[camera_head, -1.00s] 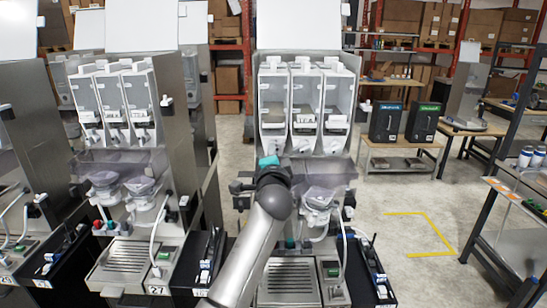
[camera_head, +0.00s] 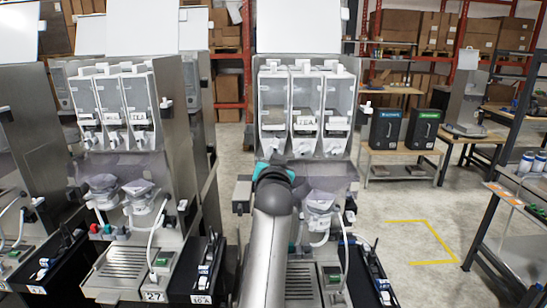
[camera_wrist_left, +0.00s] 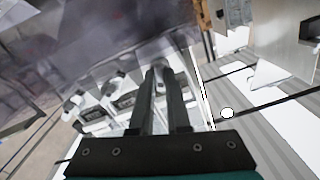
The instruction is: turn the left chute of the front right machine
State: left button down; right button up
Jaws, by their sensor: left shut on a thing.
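The front right machine (camera_head: 345,165) stands in the middle of the head view, with three clear canisters side by side at its top. The left canister (camera_head: 272,95) is above my left gripper (camera_head: 272,160). My wrist and forearm cover the spot below that canister, so its chute is largely hidden in the head view. In the left wrist view my two dark fingers (camera_wrist_left: 160,75) are close together, shut on the left chute, though the fingers hide most of it. White chute parts (camera_wrist_left: 122,100) of the machine show beside them. My right gripper is in neither view.
A similar machine (camera_head: 168,130) stands to the left, with a gap between. Clear mixing bowls (camera_head: 320,200) hang under the canisters, right of my arm. Two dark boxes (camera_head: 404,129) stand on a bench at right. The floor with yellow marking (camera_head: 430,225) is clear.

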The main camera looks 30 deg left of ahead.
pick_arm(q)
jog(key=shift+n, duration=1.7)
jog(key=c, duration=0.9)
grip_release()
